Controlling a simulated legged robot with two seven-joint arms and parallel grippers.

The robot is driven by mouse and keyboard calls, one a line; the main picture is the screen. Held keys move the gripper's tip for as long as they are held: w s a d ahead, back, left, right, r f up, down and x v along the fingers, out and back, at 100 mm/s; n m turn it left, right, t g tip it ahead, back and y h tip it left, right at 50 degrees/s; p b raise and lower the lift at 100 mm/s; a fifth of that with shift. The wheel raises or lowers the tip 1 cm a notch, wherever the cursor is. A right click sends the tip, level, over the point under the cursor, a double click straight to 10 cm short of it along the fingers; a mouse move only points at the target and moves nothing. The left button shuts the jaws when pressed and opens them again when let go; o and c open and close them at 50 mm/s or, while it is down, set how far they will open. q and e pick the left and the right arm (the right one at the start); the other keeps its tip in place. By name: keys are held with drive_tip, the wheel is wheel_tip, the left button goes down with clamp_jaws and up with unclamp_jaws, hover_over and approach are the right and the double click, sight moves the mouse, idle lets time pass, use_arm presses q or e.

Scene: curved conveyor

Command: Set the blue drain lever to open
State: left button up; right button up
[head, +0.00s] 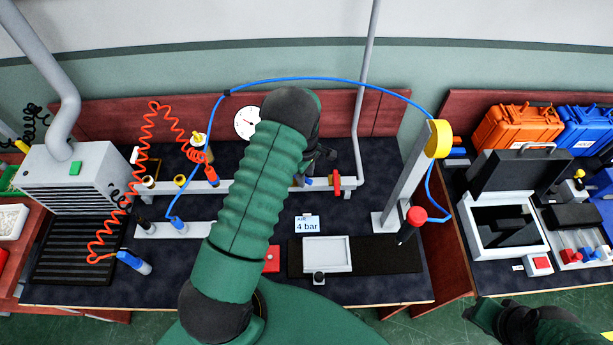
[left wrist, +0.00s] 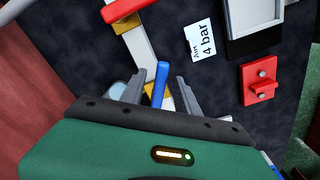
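The blue drain lever (left wrist: 158,86) stands out from a brass-coloured fitting on the grey pipe in the left wrist view. In the head view only a small blue bit of it (head: 309,181) shows beside my left gripper (head: 319,167). My left gripper (left wrist: 161,87) is open. Its two dark fingers lie on either side of the lever, with visible gaps between them and it. My left arm hides part of the pipe in the head view. What seems to be the end of my right arm is dark at the lower right; its fingers cannot be made out.
A red handle (head: 337,183) sits on the pipe just right of my left gripper. A white "Air 4 bar" card (head: 307,225), a red block (head: 272,259) and a grey tray (head: 327,254) lie nearer. A pressure gauge (head: 246,123) is behind.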

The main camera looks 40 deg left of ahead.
use_arm(q)
drive_tip(key=shift+f, duration=0.1)
wheel_tip(320, 180, up, 17)
drive_tip(key=b, duration=0.2)
drive_tip(key=shift+f+b, duration=0.15)
drive_tip(key=shift+b, duration=0.15)
drive_tip(key=shift+a, duration=0.1)
